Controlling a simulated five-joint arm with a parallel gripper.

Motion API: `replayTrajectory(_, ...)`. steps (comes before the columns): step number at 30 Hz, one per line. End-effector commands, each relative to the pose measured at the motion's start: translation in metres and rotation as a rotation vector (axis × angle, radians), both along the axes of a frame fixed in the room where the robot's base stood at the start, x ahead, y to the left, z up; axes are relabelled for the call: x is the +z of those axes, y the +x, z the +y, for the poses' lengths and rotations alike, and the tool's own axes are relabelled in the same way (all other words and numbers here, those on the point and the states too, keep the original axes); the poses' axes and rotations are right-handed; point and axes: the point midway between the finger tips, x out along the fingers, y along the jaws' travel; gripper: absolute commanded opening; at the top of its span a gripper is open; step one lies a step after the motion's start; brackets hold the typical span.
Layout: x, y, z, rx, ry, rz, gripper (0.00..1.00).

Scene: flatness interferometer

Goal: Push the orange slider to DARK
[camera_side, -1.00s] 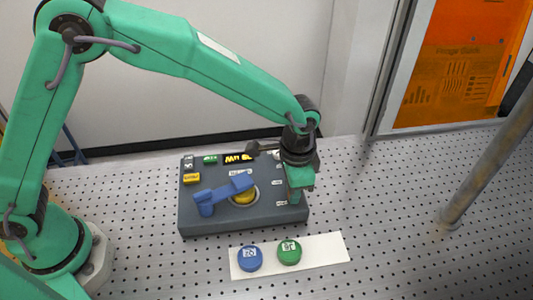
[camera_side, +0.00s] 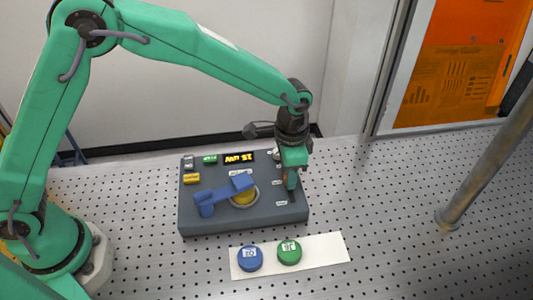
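The dark grey interferometer box (camera_side: 240,218) sits on the perforated table. My gripper (camera_side: 291,184) points down over the right part of its top, by a column of small white labels (camera_side: 281,203). The fingers are small here and I cannot tell whether they are open or shut. An orange-brown patch shows at the fingertips; I cannot tell whether it is the orange slider or part of the gripper. The label lettering is too small to read, so DARK cannot be made out.
A blue arm-shaped part (camera_side: 222,193) lies over a yellow disc (camera_side: 243,197) on the box. A lit yellow display (camera_side: 238,157) is at the back. A blue puck (camera_side: 250,258) and a green puck (camera_side: 289,251) lie on a white strip (camera_side: 325,249) in front. A metal post (camera_side: 485,165) stands at right.

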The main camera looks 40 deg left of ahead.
Motion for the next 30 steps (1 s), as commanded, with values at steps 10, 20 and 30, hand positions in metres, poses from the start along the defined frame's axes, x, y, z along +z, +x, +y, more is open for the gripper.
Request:
replayTrajectory(10,0.008,-0.001,-0.001,-0.002,0.001,0.001,0.40)
replayTrajectory(20,0.046,0.000,-0.001,-0.001,-0.001,-0.001,0.40)
replayTrajectory(30,0.076,0.000,0.000,0.000,0.000,0.000,0.40)
